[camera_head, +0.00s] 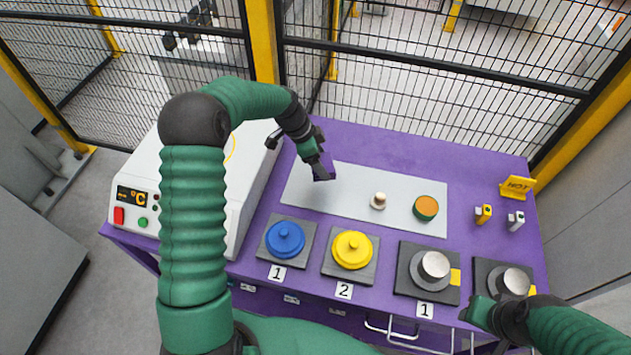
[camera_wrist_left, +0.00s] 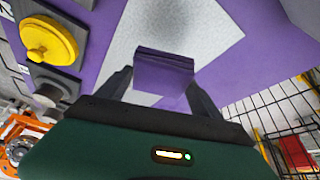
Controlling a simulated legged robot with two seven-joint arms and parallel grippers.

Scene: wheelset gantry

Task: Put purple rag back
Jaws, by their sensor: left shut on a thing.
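The purple rag (camera_head: 322,171) is a small folded block, pinched between the fingers of my left gripper (camera_head: 316,158). In the left wrist view the rag (camera_wrist_left: 163,72) sits between both fingertips. The gripper is shut on it over the left part of the light grey mat (camera_head: 345,203). I cannot tell whether the rag touches the mat. My right gripper (camera_head: 478,312) is at the lower right, near the table's front edge. Its fingers are too unclear to tell open from shut.
A white machine (camera_head: 232,190) stands at the left. The mat holds a pale knob (camera_head: 378,201) and an orange-topped disc (camera_head: 427,207). Blue (camera_head: 285,238) and yellow (camera_head: 352,249) round pieces and metal cylinders line the front. Mesh fence is behind.

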